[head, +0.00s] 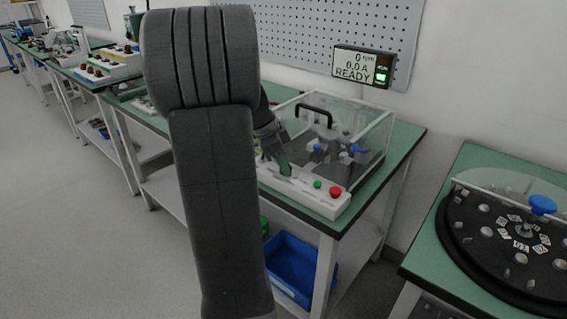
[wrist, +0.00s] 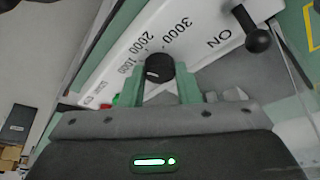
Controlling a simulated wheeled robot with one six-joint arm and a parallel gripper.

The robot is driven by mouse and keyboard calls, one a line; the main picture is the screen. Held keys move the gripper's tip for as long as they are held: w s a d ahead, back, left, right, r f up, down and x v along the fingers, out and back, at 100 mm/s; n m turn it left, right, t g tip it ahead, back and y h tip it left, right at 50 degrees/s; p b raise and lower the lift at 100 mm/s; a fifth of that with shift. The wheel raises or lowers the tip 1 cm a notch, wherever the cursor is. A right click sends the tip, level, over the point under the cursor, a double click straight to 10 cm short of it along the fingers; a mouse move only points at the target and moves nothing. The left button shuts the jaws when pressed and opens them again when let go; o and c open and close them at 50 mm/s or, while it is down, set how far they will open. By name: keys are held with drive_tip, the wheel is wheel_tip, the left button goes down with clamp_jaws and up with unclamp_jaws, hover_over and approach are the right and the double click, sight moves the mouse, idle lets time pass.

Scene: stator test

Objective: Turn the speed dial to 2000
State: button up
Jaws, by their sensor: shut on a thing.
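The speed dial (wrist: 159,68) is a round black knob with a white mark, in the middle of the wrist view. It sits on a white panel (wrist: 100,75) printed 1000, 2000 and 3000 around its left and upper side. The white mark is on the knob's left part, and points roughly toward the 1000 side; its exact setting is hard to read. My gripper (wrist: 158,90) has its green fingers on both sides of the knob, shut on it. In the head view my gripper (head: 284,168) reaches down to the white control box (head: 300,192), and the dial is hidden there.
A wall display (head: 362,65) reads 0 rpm, 0.0 A, READY. A green button (head: 318,184) and a red button (head: 335,191) are right of my gripper. A clear cover (head: 345,135) stands behind. A black ball-ended lever (wrist: 257,39) is near the ON label.

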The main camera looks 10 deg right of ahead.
drive_tip(key=o, duration=1)
drive_tip(key=shift+c, duration=0.2)
drive_tip(key=shift+r, duration=0.1)
drive_tip(key=p+v, duration=0.2)
drive_tip(key=v, duration=1.1)
drive_tip(key=shift+r, duration=0.3)
drive_tip(key=shift+a, duration=0.1)
